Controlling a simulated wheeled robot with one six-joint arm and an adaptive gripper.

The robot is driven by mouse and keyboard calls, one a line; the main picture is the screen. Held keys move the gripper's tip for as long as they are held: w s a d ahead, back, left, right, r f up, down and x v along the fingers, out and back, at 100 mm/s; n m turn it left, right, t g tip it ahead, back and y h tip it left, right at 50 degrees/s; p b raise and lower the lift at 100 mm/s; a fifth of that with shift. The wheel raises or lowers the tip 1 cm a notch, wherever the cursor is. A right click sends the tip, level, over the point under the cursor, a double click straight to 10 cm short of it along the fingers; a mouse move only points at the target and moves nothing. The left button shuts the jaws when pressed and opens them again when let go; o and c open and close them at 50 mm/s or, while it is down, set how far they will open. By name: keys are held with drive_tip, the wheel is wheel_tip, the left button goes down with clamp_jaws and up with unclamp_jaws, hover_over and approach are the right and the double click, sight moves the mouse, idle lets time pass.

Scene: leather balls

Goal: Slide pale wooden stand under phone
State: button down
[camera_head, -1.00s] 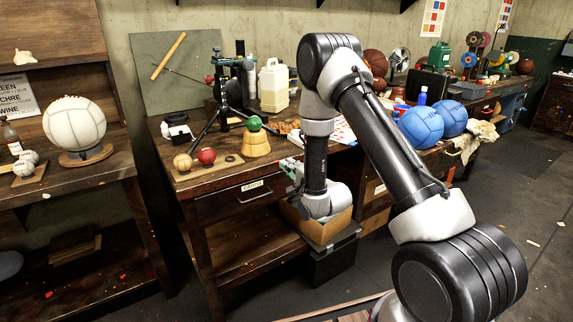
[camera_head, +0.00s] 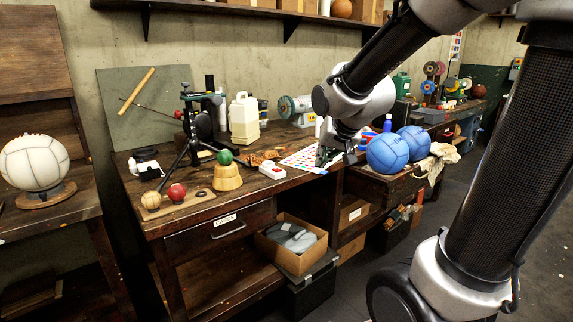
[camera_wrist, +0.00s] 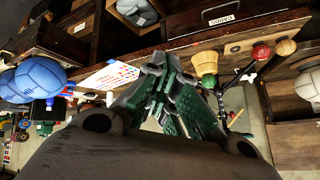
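I see nothing held.
A red ball (camera_head: 176,192) and tan ball (camera_head: 151,201) sit on a board left of the stand. Blue balls (camera_head: 388,153) sit right of my gripper. A cream jug (camera_head: 244,119) stands behind. An open carton (camera_head: 291,262) is below.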

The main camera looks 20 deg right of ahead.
drive_tip(key=s+d+r+n+g, duration=0.1)
drive_tip(key=s+n+g, duration=0.3)
drive_tip(key=s, duration=1.7)
drive_tip(key=shift+s+d+r, duration=0.2)
drive_tip(key=shift+s+r, duration=0.1)
drive_tip(key=c, duration=2.2)
unclamp_jaws()
